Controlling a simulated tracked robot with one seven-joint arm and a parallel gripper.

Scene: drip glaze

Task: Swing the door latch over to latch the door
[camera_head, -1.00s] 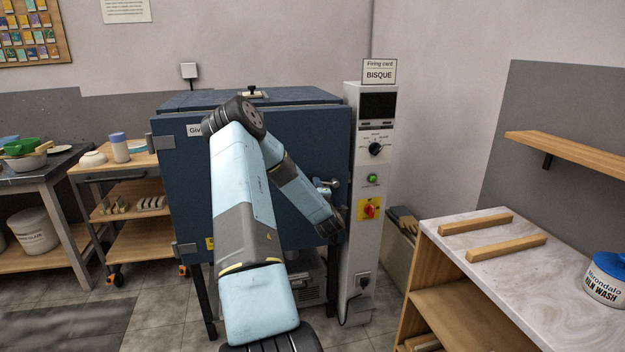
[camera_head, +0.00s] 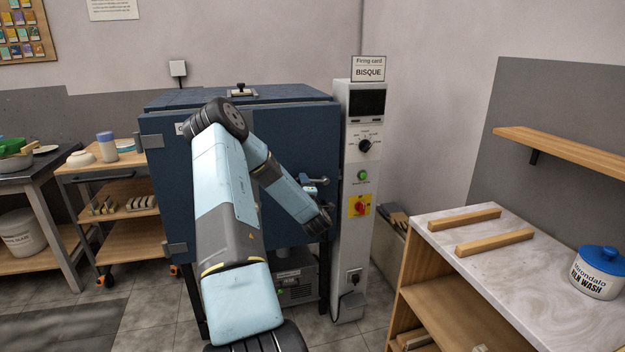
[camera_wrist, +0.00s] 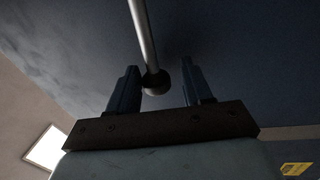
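The dark blue kiln door (camera_head: 178,190) is closed against the kiln body, with my arm across its front. The door latch (camera_head: 318,181) is a metal fitting at the door's right edge, partly hidden by my arm. In the wrist view, a grey latch rod (camera_wrist: 143,30) with a dark ball end (camera_wrist: 156,82) comes down from the top. My gripper (camera_wrist: 161,85) is open, its two dark fingers on either side of the ball end. Gaps show on both sides, with the right one wider.
A white control column (camera_head: 357,250) with a red and yellow switch stands just right of the kiln. A marble-topped shelf unit (camera_head: 520,265) with wooden bars is at the right front. A wooden cart (camera_head: 130,190) stands left of the kiln. Bare floor shows between.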

